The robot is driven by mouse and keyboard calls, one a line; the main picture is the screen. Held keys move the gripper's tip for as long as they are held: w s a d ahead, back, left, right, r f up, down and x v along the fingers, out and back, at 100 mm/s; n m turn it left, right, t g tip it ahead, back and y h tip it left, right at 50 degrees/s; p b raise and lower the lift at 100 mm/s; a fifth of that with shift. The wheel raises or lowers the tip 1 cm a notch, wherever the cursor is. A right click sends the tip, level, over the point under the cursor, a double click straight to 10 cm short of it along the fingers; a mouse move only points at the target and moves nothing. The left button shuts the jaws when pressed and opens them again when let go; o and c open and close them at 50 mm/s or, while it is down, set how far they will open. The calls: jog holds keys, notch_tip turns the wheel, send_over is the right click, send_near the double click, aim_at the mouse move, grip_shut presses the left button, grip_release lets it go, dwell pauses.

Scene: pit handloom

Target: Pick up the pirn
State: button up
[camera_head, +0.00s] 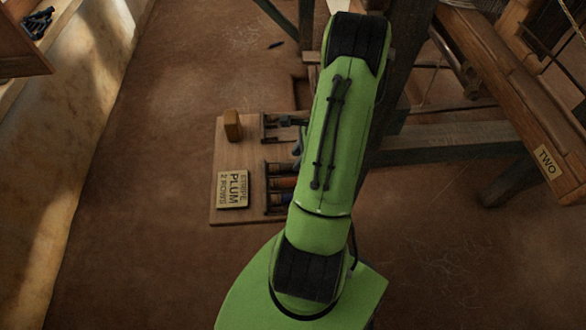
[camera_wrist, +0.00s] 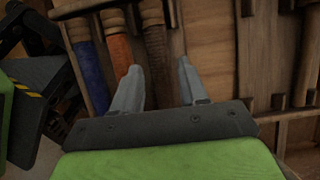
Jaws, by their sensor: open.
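In the wrist view three pirns lie side by side in a wooden rack: a blue one (camera_wrist: 90,75), an orange one (camera_wrist: 119,52) and a dull brown one (camera_wrist: 155,45). My gripper (camera_wrist: 158,66) is open, its two grey fingers pointing into the rack. The brown pirn runs up between the fingertips. The left finger overlaps the orange pirn's lower part. I cannot tell how far above the pirns the fingers are. In the head view my green arm hides the gripper and part of the rack; the orange pirn (camera_head: 281,183) shows at the arm's left edge.
The rack stands on a wooden board (camera_head: 222,150) with a tan block (camera_head: 232,125) and a card (camera_head: 232,189) reading "STRIPE PLUM 2 ROWS". Loom beams (camera_head: 440,135) stand close on the right, one labelled "TWO" (camera_head: 546,162). Brown floor left of the board is clear.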

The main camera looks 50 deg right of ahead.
jog(key=x, duration=0.4)
jog(key=shift+s+b, duration=0.1)
jog(key=shift+b, duration=0.3)
jog(key=shift+r, duration=0.15)
grip_shut()
jog(key=shift+r, duration=0.1)
